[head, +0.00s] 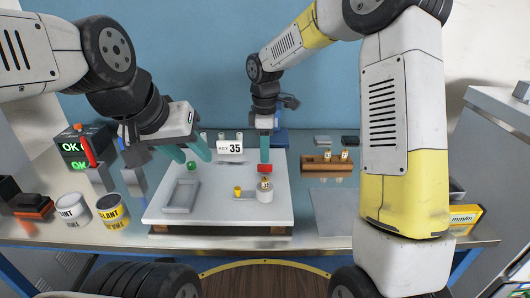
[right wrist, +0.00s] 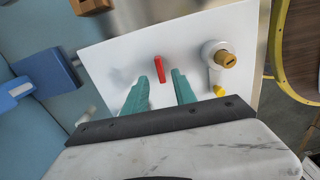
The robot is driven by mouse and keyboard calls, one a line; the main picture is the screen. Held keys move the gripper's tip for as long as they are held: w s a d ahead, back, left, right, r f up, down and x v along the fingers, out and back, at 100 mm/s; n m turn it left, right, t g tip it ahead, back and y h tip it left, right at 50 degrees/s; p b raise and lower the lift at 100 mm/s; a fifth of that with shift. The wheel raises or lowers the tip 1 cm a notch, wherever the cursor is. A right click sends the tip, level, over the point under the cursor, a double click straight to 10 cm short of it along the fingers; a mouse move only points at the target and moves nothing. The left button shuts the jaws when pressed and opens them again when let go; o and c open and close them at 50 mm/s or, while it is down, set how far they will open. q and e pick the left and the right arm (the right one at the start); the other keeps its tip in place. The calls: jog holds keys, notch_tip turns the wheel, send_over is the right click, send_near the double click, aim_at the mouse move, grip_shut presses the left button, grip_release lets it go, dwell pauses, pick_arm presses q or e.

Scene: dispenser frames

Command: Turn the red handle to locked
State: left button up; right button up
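The red handle (head: 265,168) stands on the white panel (head: 225,214), toward its back right. In the right wrist view the red handle (right wrist: 159,68) is a short narrow bar, with its length roughly along my fingers. My right gripper (head: 265,158) points down just above the handle. In the right wrist view my right gripper (right wrist: 160,77) is open, its teal fingers apart on either side of the handle's line, with no clear contact. My left gripper (head: 188,154) is open and empty above the panel's back left. I see no marking that tells the handle's locked position.
The panel also bears a green knob (head: 192,166), a grey frame (head: 181,197), a yellow knob (head: 238,190) and a white cylinder with a brass top (head: 265,190). Two cans (head: 112,211) stand left; a wooden rack (head: 326,162) stands right.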

aim_at(265, 165)
jog(key=shift+r, duration=1.6)
jog(key=shift+s+d+r, duration=0.1)
jog(key=shift+d+r, duration=0.05)
jog(key=shift+r, duration=0.05)
jog(key=s+d+r+m+t, duration=0.2)
jog(key=s+d+r+m, duration=0.1)
jog(key=s, duration=0.4)
jog(key=s+d+r+m+t+y, duration=0.1)
jog(key=s+d+r+m+t, duration=0.1)
jog(key=s+d+r+m, duration=0.2)
jog(key=s+d+r+m+t+y, duration=0.1)
jog(key=s+d+r+m+t, duration=0.1)
jog(key=s+d+m, duration=0.5)
jog(key=s+r+m, duration=0.1)
jog(key=s+m, duration=0.2)
jog(key=s, duration=0.2)
jog(key=shift+r, duration=0.25)
